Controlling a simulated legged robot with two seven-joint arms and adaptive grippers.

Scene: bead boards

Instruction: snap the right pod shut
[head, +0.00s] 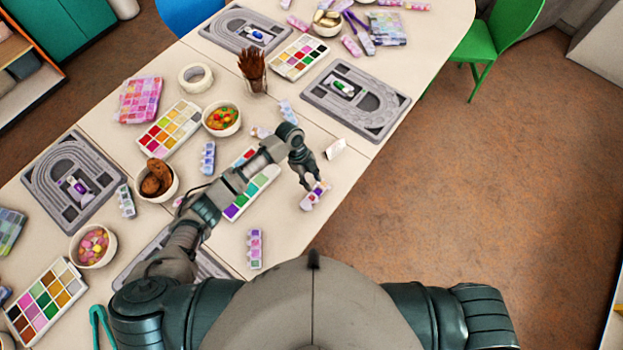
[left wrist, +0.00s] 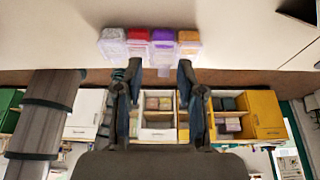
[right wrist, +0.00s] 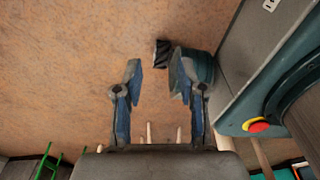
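A clear bead strip with several pods (left wrist: 150,45) lies on the table in front of my left gripper (left wrist: 158,78). Its pods hold whitish, red, purple and orange beads from left to right in the left wrist view. The strip also shows in the head view (head: 315,197), partly under the left gripper (head: 311,184). My right gripper (right wrist: 156,80) is open and empty over the floor.
Other bead strips lie nearby, one in front (head: 255,248) and one farther left (head: 208,157). A bead palette (head: 262,181) lies under my left arm. A white card (head: 335,149) stands behind the strip. The table's right edge is close.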

